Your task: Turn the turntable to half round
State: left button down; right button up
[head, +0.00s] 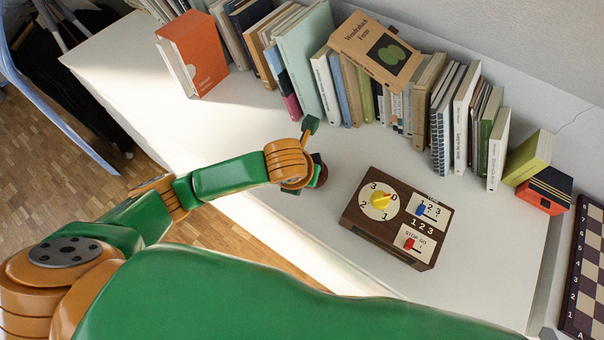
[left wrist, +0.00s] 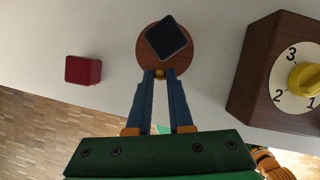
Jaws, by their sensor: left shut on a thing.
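The turntable (left wrist: 178,62) is a small round brown disc on the white top, seen in the left wrist view. A dark square block (left wrist: 166,38) sits on it, turned at an angle to the picture edges. A small yellow knob (left wrist: 160,73) is at the disc's near edge. My left gripper (left wrist: 161,77) has its blue fingers closed together on this knob. In the head view my own arm hides most of the turntable and the gripper's fingertips. My right gripper is in neither view.
A red cube (left wrist: 83,70) lies left of the turntable. A brown wooden box (head: 360,216) with a yellow dial, blue slider and red switch stands to its right. Books (head: 305,55) line the back; a chessboard (head: 585,270) is at far right. The front edge drops to wooden floor.

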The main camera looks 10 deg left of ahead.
pick_arm(q)
jog(key=c, duration=0.8)
grip_release()
jog(key=p+v, duration=0.1)
jog(key=v, duration=0.6)
